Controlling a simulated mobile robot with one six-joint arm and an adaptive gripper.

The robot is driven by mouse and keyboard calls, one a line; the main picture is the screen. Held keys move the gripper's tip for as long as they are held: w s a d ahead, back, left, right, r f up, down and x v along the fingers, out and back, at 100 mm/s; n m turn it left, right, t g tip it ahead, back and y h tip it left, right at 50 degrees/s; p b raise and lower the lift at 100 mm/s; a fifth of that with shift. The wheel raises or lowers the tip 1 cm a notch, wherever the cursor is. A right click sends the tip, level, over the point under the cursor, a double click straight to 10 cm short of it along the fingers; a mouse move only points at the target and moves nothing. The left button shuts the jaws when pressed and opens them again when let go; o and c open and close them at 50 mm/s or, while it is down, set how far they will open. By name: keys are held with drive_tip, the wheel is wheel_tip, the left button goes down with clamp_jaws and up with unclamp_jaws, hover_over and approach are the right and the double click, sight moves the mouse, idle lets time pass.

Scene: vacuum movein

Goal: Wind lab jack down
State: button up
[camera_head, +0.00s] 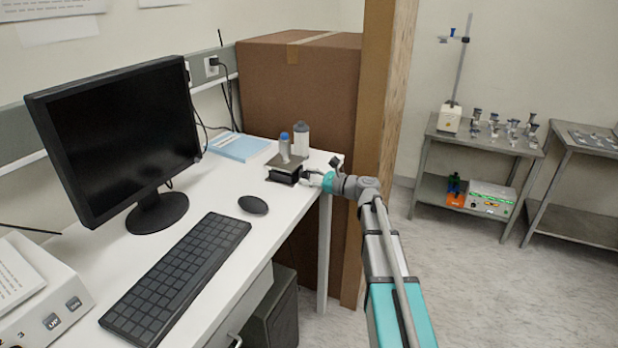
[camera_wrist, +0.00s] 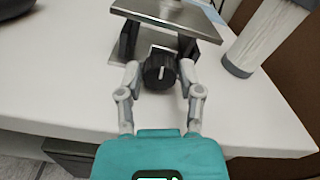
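The lab jack stands at the far right corner of the white desk, with its flat metal top plate (camera_head: 287,163) slightly above a dark base. In the head view my gripper (camera_head: 313,177) is at the jack's right side.
A white bottle (camera_head: 301,140) stands close behind the jack. A blue booklet (camera_head: 238,146), mouse (camera_head: 253,205), keyboard (camera_head: 180,270) and monitor (camera_head: 115,130) are on the desk. A large cardboard box (camera_head: 300,95) and wooden post (camera_head: 378,120) stand behind the desk end.

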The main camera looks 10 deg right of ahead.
drive_tip(key=shift+o, duration=1.2)
drive_tip(key=shift+s+d, duration=0.1)
drive_tip(key=v, duration=1.1)
drive_tip(key=shift+s+d, duration=0.2)
drive_tip(key=shift+d, duration=0.1)
